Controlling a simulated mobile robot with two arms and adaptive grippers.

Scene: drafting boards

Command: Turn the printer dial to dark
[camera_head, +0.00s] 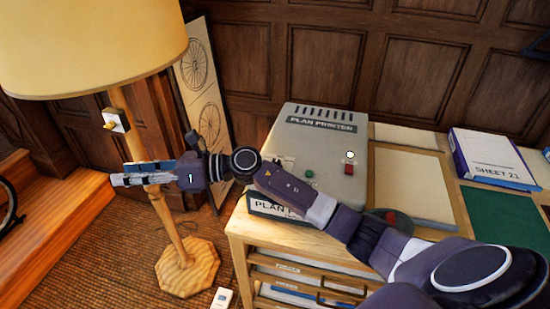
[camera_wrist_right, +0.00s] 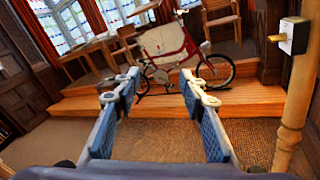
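The grey plan printer (camera_head: 322,143) stands on the wooden cabinet. A green button (camera_head: 309,174) and a red switch (camera_head: 348,168) show on its top. My right forearm and wrist cross in front of the printer's left and front. I cannot make out the dial; that part is small and partly covered. My right gripper (camera_head: 130,174) is stretched out to the left, past the printer and near the lamp post. In the right wrist view its two fingers (camera_wrist_right: 160,92) are wide apart with nothing between them. My left gripper is not in view.
A floor lamp (camera_head: 172,225) with a wall-style switch (camera_head: 116,122) stands close to my right gripper. A tall board with wheel drawings (camera_head: 203,70) leans behind. A tan board (camera_head: 408,185) and a blue binder (camera_head: 485,158) lie right of the printer. A red bicycle (camera_wrist_right: 180,60) stands farther off.

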